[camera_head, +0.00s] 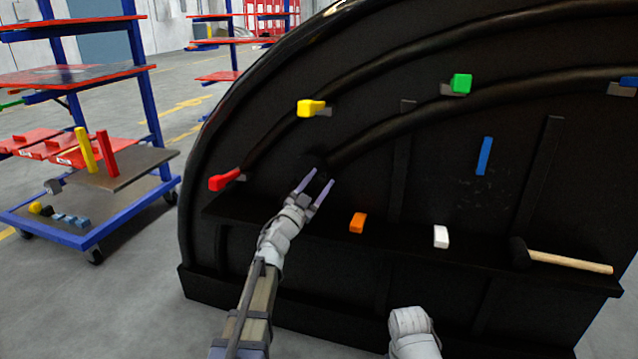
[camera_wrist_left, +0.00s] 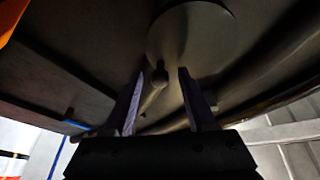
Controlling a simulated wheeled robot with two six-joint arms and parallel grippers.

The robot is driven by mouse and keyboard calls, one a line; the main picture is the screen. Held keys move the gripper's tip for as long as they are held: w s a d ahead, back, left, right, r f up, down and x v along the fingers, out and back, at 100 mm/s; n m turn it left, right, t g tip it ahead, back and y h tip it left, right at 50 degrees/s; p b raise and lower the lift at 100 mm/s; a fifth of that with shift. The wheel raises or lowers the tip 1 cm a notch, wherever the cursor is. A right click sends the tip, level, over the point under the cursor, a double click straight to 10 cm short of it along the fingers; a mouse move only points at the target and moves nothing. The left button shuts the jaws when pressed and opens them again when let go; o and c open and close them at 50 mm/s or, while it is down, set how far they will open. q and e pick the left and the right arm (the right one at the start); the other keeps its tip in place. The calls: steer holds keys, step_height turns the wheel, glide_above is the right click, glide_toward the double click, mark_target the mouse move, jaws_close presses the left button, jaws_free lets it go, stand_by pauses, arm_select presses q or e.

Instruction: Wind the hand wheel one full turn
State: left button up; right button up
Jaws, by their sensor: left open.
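A round dark disc, which looks like the hand wheel (camera_wrist_left: 205,35), fills the upper middle of the left wrist view. A small knob (camera_wrist_left: 160,78) shows at its lower edge. My left gripper (camera_wrist_left: 162,74) is open, and in that view the knob appears between its two fingers; I cannot tell whether they touch it. In the head view the left gripper (camera_head: 319,181) is in front of the black nosecone (camera_head: 300,215), just above its shelf. The wheel is hard to make out there, dark on dark. Part of my right arm shows at the bottom, without its gripper.
Red, yellow (camera_head: 311,108), green (camera_head: 461,83) and blue (camera_head: 485,156) handles sit on the nosecone. On its shelf are an orange block (camera_head: 358,222), a white block (camera_head: 441,236) and a mallet (camera_head: 570,262). A blue cart (camera_head: 90,238) stands left; grey floor between is clear.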

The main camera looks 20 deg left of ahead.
arm_select(q)
steer(key=b+v, duration=0.2)
steer(key=v, duration=0.5)
steer(key=shift+s, duration=0.35)
steer(key=shift+a+f, duration=0.15)
